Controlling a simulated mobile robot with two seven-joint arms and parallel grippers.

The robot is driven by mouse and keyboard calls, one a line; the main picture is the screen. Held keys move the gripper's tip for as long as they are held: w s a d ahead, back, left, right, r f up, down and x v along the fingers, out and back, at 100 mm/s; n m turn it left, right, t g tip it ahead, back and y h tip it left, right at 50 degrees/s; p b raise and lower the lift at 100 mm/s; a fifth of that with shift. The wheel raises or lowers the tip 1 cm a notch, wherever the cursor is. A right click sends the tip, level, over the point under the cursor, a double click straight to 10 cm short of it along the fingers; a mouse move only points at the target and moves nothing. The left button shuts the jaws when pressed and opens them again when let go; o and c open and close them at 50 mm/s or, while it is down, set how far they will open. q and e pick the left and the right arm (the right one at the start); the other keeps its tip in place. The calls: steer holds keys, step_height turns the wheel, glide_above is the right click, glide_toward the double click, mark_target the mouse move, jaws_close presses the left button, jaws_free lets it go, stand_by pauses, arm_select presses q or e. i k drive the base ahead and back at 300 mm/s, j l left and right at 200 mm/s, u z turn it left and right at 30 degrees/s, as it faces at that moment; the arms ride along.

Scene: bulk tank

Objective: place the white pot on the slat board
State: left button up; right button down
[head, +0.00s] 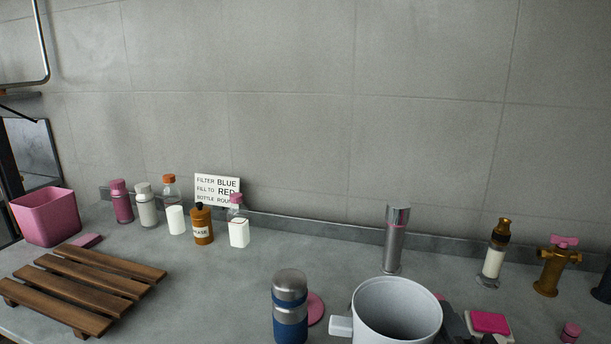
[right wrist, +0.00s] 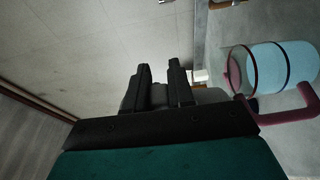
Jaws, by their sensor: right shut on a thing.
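The white pot (head: 372,322) is upright at the front, right of centre in the head view, with a stub handle on its left. My right gripper (head: 450,318), dark and partly hidden, is at the pot's right side and shut on it. The slat board (head: 85,281), of brown wooden slats, lies bare at the left of the counter. My left gripper is not in view.
A blue and steel flask (head: 290,308) stands just left of the pot, beside a pink disc (head: 315,308). Several bottles (head: 203,226) line the back left, near a pink bin (head: 46,216). A steel cylinder (head: 396,238) stands behind the pot. A pink-handled glass vessel (right wrist: 270,70) shows in the wrist view.

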mark_target(55, 271)
steer(key=k, duration=0.5)
steer(key=i+j+u, duration=0.1)
steer(key=u, duration=0.35)
steer(key=i+j+u, duration=0.1)
steer(key=u, duration=0.35)
steer(key=i+j+u, duration=0.5)
steer(key=i, duration=0.35)
